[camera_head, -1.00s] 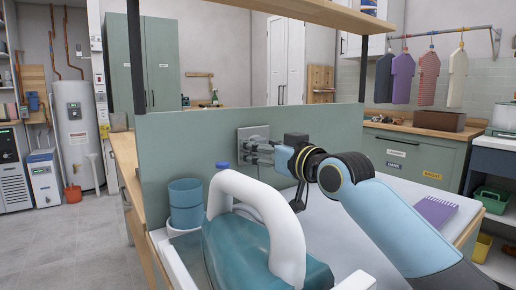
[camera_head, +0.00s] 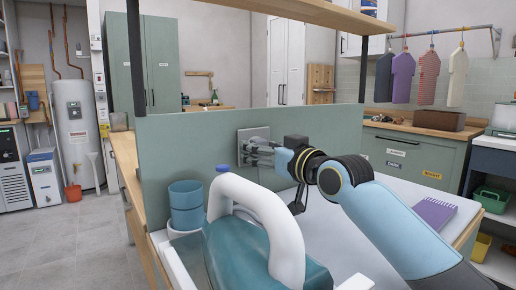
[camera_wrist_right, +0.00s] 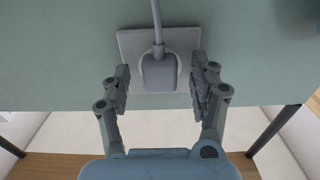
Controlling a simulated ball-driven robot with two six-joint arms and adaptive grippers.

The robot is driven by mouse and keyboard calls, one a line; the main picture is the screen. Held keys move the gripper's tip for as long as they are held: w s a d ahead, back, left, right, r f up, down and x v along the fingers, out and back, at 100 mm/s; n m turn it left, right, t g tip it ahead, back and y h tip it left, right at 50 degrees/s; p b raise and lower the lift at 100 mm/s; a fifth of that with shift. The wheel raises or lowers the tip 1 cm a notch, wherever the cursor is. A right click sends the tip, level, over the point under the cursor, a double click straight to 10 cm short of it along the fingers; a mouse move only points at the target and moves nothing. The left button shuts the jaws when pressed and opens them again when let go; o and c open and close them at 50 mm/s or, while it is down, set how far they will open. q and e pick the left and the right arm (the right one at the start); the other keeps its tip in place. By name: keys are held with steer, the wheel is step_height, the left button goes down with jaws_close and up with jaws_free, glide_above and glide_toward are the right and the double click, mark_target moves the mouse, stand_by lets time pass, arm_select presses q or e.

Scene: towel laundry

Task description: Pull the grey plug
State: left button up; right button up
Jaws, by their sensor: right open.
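The grey plug (camera_wrist_right: 159,73) sits in the round socket of a square wall plate (camera_wrist_right: 127,46) on the green panel. A grey cord (camera_wrist_right: 157,22) runs from the plug, toward the top of the right wrist view. My right gripper (camera_wrist_right: 160,88) is open, with one finger on each side of the plug and gaps between fingers and plug. In the head view my right gripper (camera_head: 262,151) is at the wall plate (camera_head: 252,136) and mostly hides the plug. My left gripper is not in view.
A large teal iron (camera_head: 235,250) with a white handle stands in front, close below my right arm. A shelf (camera_head: 300,14) crosses above.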

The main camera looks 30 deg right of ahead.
steer(key=shift+c, duration=0.3)
jaws_close()
stand_by(0.3)
steer(key=shift+s+d+p, duration=0.25)
steer(key=shift+s+p, duration=0.8)
steer(key=shift+s, duration=0.45)
steer(key=shift+s+d+p, duration=0.2)
steer(key=shift+s+p, duration=0.85)
steer(key=shift+s, duration=0.4)
